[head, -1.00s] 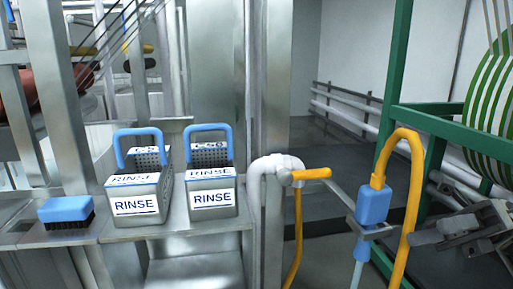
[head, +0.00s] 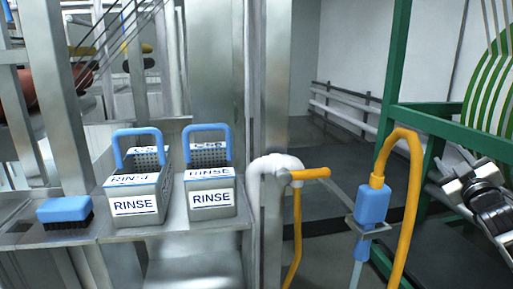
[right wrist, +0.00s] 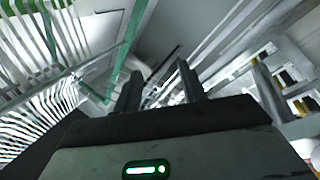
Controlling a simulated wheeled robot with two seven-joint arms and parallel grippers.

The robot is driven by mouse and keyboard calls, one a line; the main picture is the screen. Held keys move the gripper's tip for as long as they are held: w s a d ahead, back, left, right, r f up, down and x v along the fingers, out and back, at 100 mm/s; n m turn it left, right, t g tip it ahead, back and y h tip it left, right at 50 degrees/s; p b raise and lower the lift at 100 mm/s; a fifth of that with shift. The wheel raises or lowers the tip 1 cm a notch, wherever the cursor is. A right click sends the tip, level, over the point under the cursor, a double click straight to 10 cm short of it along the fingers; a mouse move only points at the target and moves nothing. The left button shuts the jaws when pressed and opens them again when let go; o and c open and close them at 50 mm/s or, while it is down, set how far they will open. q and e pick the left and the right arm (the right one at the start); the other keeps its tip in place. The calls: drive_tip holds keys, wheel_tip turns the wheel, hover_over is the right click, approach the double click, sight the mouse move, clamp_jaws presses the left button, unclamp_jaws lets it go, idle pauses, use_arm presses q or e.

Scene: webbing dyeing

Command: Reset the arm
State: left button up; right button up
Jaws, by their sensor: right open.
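My right gripper (head: 449,178) is at the right edge of the head view, in front of the green frame and to the right of the yellow hose. It also shows in the right wrist view (right wrist: 160,78), where its two dark fingers stand apart with nothing between them. It is open and empty and touches nothing that I can see. Part of my right arm is cut off by the picture's edge. My left gripper is not in view.
Two metal RINSE baskets (head: 137,200) with blue handles and a blue brush (head: 65,210) stand on a metal ledge at left. A yellow hose (head: 413,200) with a blue nozzle (head: 372,205) hangs close to my right gripper. A green frame (head: 430,155) stands at right.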

drive_tip(key=d+f+m+g+h, duration=0.2)
drive_tip(key=d+f+m+g, duration=0.1)
drive_tip(key=f+m+g, duration=0.15)
drive_tip(key=s+a+f+n+g+y, duration=0.15)
drive_tip(key=s+a+f, duration=0.25)
drive_tip(key=a+f, duration=0.55)
drive_tip(key=s+a+f+n+y, duration=0.1)
drive_tip(key=s+a+f+y, duration=0.35)
drive_tip(key=f, duration=0.75)
use_arm(q)
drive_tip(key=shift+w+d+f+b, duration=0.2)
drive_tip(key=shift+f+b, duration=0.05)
drive_tip(key=shift+b, duration=0.95)
use_arm(e)
drive_tip(key=s+a+f+m+g+y, duration=0.1)
drive_tip(key=s+a+f, duration=0.4)
drive_tip(key=s+a, duration=0.6)
drive_tip(key=s+a+f+m+g+y, duration=0.1)
drive_tip(key=s+a+f, duration=0.4)
drive_tip(key=s+a, duration=0.6)
drive_tip(key=shift+s+a+m+g+y, duration=0.3)
drive_tip(key=shift+s+g, duration=0.5)
drive_tip(key=shift+s, duration=1.15)
